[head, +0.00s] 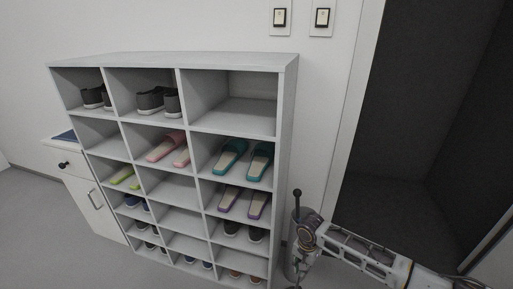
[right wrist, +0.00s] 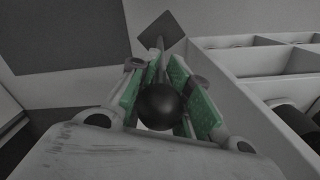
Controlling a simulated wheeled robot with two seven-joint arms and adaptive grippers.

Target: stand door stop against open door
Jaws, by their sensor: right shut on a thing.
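The door stop shows in the head view as a dark rod with a black ball knob (head: 297,193) on top, roughly upright beside the shoe rack. My right gripper (head: 304,236) is around its rod below the knob. In the right wrist view, the black knob (right wrist: 160,106) sits near the camera between the green finger pads of my right gripper (right wrist: 157,66), which is shut on the rod. A dark square plate shows past the fingers. In the head view, the open doorway (head: 415,110) is dark at the right; a pale panel edge (head: 492,243) shows at lower right. My left gripper is out of view.
A grey shoe rack (head: 288,130) with several pairs of shoes stands just left of my right gripper. A grey cylinder (head: 291,262) stands close by the gripper. A small white cabinet (head: 88,205) is at the far left. Two light switches (head: 322,17) are on the wall.

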